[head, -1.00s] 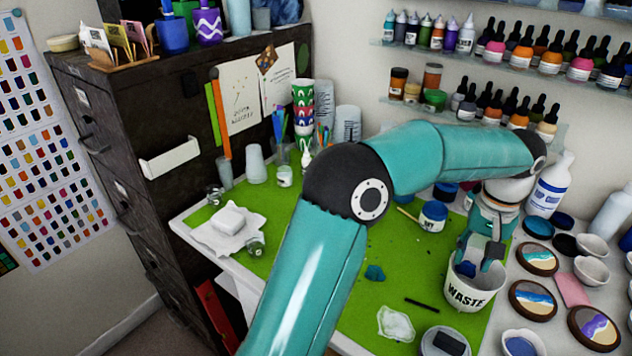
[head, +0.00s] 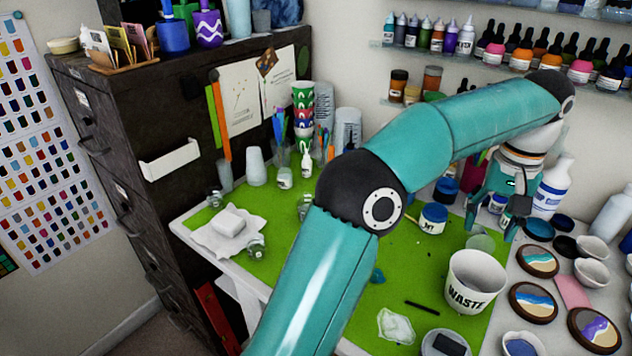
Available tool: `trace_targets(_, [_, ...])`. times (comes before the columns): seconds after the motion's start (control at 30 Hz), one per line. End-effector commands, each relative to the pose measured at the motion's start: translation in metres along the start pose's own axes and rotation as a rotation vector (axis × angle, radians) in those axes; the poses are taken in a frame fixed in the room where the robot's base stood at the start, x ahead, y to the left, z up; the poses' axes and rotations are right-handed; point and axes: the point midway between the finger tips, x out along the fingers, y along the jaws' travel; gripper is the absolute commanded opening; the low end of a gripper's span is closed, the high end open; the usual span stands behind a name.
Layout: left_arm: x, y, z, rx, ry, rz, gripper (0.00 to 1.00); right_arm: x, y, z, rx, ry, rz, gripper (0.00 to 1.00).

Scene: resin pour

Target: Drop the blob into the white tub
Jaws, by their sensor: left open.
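The white tub (head: 475,293), marked WASTE, stands upright near the front right of the green mat. Its far inner wall shows, but its floor is hidden by the near rim, so I cannot tell what lies in it. A small blue-teal blob (head: 377,276) lies on the mat left of the tub, partly hidden by my left arm. My left gripper (head: 490,233) is open above and behind the tub, fingers pointing down and apart from it. I see nothing held between its fingers. My right gripper is not in view.
A clear cup (head: 481,239) stands behind the tub, near the left gripper's fingers. A blue-lidded jar (head: 433,218) is to its left. Painted coasters (head: 538,261) and white bowls (head: 592,271) lie at the right. A crumpled clear sheet (head: 396,326) lies in front.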

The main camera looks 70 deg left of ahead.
Motion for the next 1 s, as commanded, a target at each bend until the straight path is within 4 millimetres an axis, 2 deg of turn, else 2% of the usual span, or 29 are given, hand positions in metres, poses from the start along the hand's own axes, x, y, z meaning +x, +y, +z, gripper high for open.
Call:
trace_targets(0.1, [-0.015,0.001,-0.001,0.001,0.002,0.001,0.57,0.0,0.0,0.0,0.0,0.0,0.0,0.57])
trace_targets(0.3, [-0.027,0.001,-0.001,0.001,0.001,0.0,0.57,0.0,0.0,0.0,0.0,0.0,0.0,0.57])
trace_targets(0.87, [-0.03,0.0,0.0,0.001,0.0,-0.001,0.57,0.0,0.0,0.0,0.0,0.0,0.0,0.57])
trace_targets(1.0, [-0.043,0.0,0.0,0.0,0.0,0.0,0.57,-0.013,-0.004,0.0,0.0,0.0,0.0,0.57])
